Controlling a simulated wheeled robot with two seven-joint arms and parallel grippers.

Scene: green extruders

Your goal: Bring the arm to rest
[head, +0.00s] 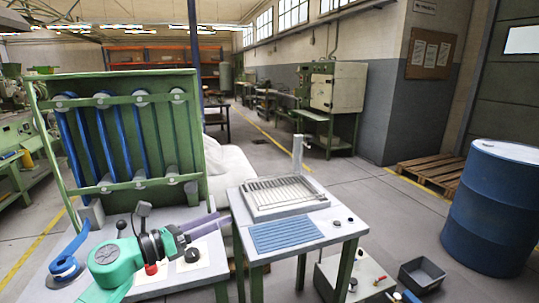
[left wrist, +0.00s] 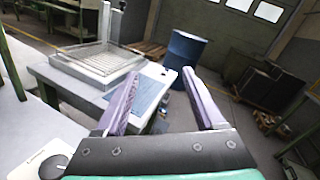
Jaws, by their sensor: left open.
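My left arm (head: 115,262), green with a dark wrist, comes in at the lower left of the head view. My left gripper (head: 222,226) has two purple fingers pointing right, above the gap between the left table and the small white table. In the left wrist view the fingers of the left gripper (left wrist: 166,92) stand wide apart with nothing between them. Beyond them are the small table and a blue barrel. My right gripper is in neither view.
The small table (head: 318,222) carries a wire-grid tray (head: 249,207) and a blue ribbed mat (head: 285,235). A green rack (head: 120,75) with blue hoses stands at the left. A blue barrel (head: 497,210), a grey bin (head: 422,286) and a pallet (head: 432,177) are at the right.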

